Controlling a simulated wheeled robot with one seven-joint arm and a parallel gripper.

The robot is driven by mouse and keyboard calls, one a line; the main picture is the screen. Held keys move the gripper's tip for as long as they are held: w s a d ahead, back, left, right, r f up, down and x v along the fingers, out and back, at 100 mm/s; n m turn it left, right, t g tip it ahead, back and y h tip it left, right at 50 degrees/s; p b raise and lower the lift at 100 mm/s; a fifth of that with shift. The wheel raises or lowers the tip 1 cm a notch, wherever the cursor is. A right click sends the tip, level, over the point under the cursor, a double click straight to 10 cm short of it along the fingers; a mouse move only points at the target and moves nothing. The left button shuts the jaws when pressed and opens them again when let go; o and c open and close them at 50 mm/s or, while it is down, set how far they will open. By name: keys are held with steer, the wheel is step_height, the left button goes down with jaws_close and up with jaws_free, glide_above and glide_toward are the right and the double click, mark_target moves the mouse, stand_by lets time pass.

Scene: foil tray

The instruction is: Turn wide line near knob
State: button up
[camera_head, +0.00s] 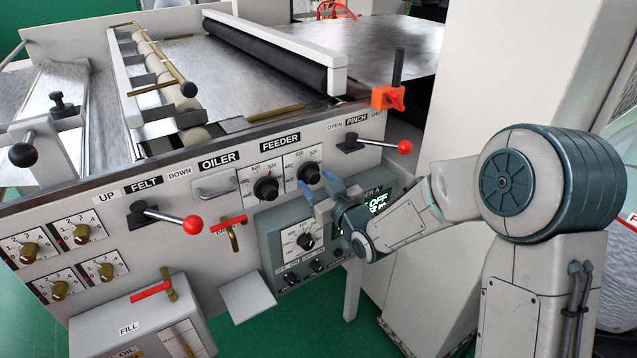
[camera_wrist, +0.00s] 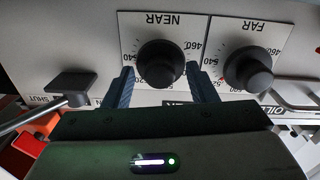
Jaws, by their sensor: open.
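The near knob (camera_head: 309,172) is a round black knob on a white dial plate, the right one of two under the FEEDER label. In the wrist view this knob (camera_wrist: 160,62) sits under the upside-down word NEAR, with numbers around it. My gripper (camera_head: 319,184) is open and empty, just in front of the knob. In the wrist view the blue fingers of my gripper (camera_wrist: 159,70) stand left and right of the knob with gaps on both sides. I cannot tell whether the fingertips reach past its front face. The knob's pointer mark is not clear.
The similar FAR knob (camera_wrist: 248,70) sits close beside the right finger in the wrist view. A red-tipped PINCH lever (camera_head: 404,147) sticks out at the right. A grey control box (camera_head: 290,240) with a dial is below my gripper.

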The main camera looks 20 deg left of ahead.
steer(key=c, duration=1)
steer(key=shift+f+b, duration=0.15)
steer(key=shift+b, duration=0.4)
steer(key=n+b, duration=0.1)
steer(key=b, duration=0.2)
steer(key=shift+f+n+b, duration=0.2)
steer(key=shift+n+b, duration=0.1)
steer(key=shift+n, duration=0.1)
steer(key=n+b, duration=0.5)
steer(key=b, duration=0.4)
steer(key=shift+f, duration=0.1)
steer(key=n+b, duration=0.4)
steer(key=b, duration=0.3)
steer(key=shift+d+n, duration=0.1)
steer(key=shift+n, duration=0.2)
steer(key=n+b, duration=0.3)
steer(key=shift+r+n, duration=0.3)
steer(key=shift+r, duration=0.1)
